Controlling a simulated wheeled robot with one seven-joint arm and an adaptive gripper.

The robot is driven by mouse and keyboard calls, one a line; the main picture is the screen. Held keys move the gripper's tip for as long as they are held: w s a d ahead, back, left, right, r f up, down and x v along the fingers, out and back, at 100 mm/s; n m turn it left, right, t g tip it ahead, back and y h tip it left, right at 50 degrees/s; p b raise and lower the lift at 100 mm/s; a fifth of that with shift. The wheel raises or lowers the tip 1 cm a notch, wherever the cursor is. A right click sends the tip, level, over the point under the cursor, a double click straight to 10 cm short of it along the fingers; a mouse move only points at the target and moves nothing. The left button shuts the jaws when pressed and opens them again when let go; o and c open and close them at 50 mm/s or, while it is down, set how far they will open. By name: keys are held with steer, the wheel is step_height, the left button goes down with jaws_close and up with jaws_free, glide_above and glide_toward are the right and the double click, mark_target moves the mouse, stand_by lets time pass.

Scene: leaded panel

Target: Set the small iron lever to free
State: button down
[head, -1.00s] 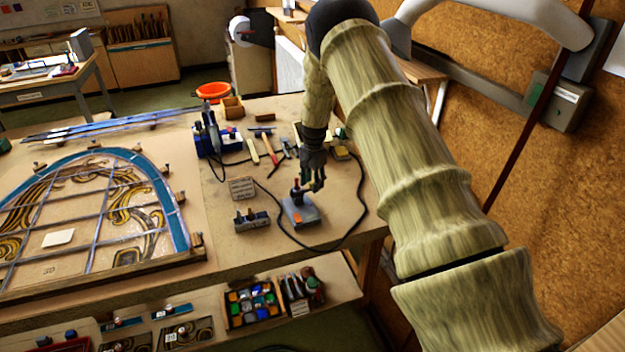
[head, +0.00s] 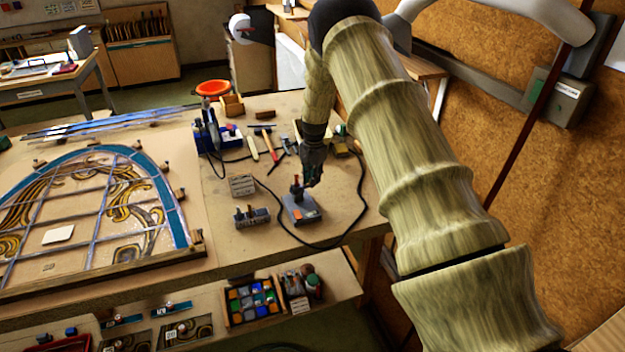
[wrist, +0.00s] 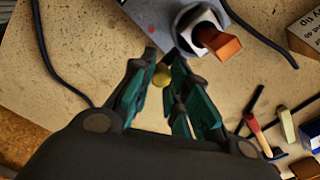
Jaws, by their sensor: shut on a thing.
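A small grey box (head: 301,208) sits on the bench with a dark and reddish upright part on top; it also shows at the top of the wrist view (wrist: 150,18). An orange-red block-like handle (wrist: 222,44) stands in a pale collar on the box. My gripper (head: 312,182) is low over the box's back right side. In the wrist view my fingers (wrist: 163,70) are shut on a small brass-coloured ball, which I take as the knob of the small iron lever (wrist: 161,76). The lever's shaft and its setting are hidden.
A black cable (head: 355,218) loops around the box. A small grey block with knobs (head: 252,218) and a labelled box (head: 242,185) stand to its left. A hammer (head: 268,147) lies behind. The leaded panel (head: 100,205) fills the left of the bench.

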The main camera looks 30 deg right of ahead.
steer(key=w+n+b, duration=0.1)
steer(key=n+b, duration=0.1)
steer(key=w+n+b, duration=0.1)
steer(key=n+b, duration=0.1)
steer(key=n, duration=0.1)
steer(key=w+n+b, duration=0.1)
steer(key=n+b, duration=0.1)
steer(key=shift+w+a+f+n, duration=0.1)
steer(key=shift+w+a+n, duration=0.2)
steer(key=shift+w, duration=0.1)
steer(key=shift+w+a+n+b, duration=0.4)
steer(key=shift+n+b, duration=0.05)
steer(key=shift+n, duration=0.65)
steer(key=shift+w+a+n+b, duration=0.4)
steer(key=shift+n+b, duration=0.05)
steer(key=shift+n, duration=0.65)
steer(key=shift+w+a+n+b, duration=0.4)
steer(key=shift+n+b, duration=0.05)
steer(key=shift+n, duration=0.65)
steer(key=shift+r, duration=0.2)
steer(key=c, duration=1.3)
jaws_free()
steer(key=shift+a+f, duration=0.1)
steer(key=shift+a, duration=0.05)
steer(key=r, duration=1.2)
steer(key=shift+d, duration=0.25)
